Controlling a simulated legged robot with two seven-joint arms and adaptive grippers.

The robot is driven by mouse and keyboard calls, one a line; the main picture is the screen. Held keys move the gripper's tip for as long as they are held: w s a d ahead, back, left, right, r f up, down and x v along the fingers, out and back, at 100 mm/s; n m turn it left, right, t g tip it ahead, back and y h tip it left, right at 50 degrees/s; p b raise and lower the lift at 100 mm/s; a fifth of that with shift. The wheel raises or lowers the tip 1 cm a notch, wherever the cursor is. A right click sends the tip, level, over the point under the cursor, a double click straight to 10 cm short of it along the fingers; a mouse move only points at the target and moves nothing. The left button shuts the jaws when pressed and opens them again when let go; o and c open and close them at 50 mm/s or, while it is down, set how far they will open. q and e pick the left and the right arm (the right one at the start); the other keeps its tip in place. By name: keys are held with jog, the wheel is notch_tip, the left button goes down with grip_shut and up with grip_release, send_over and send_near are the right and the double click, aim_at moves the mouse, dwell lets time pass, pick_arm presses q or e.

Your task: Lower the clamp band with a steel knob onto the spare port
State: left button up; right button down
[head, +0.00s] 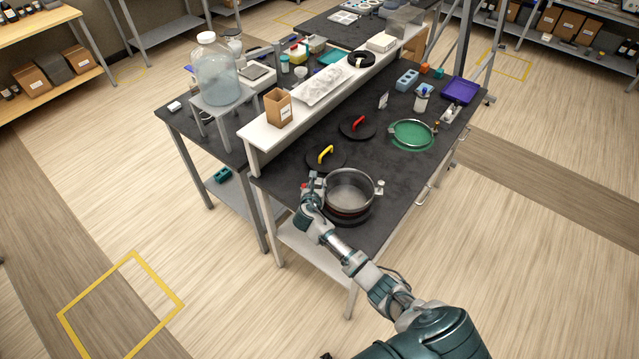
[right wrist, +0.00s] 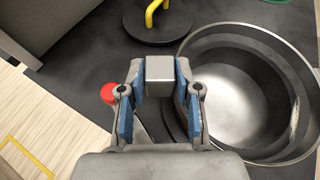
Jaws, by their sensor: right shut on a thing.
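My right gripper (head: 313,184) is shut on the steel knob (right wrist: 160,76), a grey block between its blue pads in the right wrist view. The clamp band (right wrist: 252,28) is a wide steel ring to the right of my fingers. In the head view the band (head: 349,175) is level, over the round port (head: 346,213) with a dark base at the bench's near end. The band's ring and the port look roughly lined up; I cannot tell whether they touch. A small pale fitting (head: 380,187) sticks out at the band's right side. My left gripper is not in view.
A black lid with a yellow handle (head: 325,154) lies just behind the port, and one with a red handle (head: 357,124) farther back. A green round port (head: 413,133) is to the right. A white raised shelf (head: 340,88) runs along the bench's left side.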

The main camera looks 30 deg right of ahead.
jog(key=shift+a+r, duration=0.1)
jog(key=shift+a, duration=0.2)
jog(key=shift+d, duration=0.5)
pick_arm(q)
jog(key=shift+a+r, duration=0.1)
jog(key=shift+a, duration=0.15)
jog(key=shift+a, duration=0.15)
pick_arm(e)
jog(key=shift+a+f, duration=0.2)
jog(key=shift+f, duration=0.05)
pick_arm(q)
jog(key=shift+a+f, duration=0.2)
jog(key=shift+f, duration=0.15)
pick_arm(e)
jog(key=shift+a+f, duration=0.1)
jog(key=shift+f, duration=0.2)
pick_arm(q)
jog(key=shift+b, duration=0.3)
pick_arm(e)
jog(key=shift+f, duration=0.1)
jog(key=shift+d+f, duration=0.2)
jog(key=shift+f, duration=0.15)
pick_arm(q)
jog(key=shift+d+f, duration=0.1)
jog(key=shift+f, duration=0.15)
pick_arm(e)
jog(key=shift+f, duration=0.1)
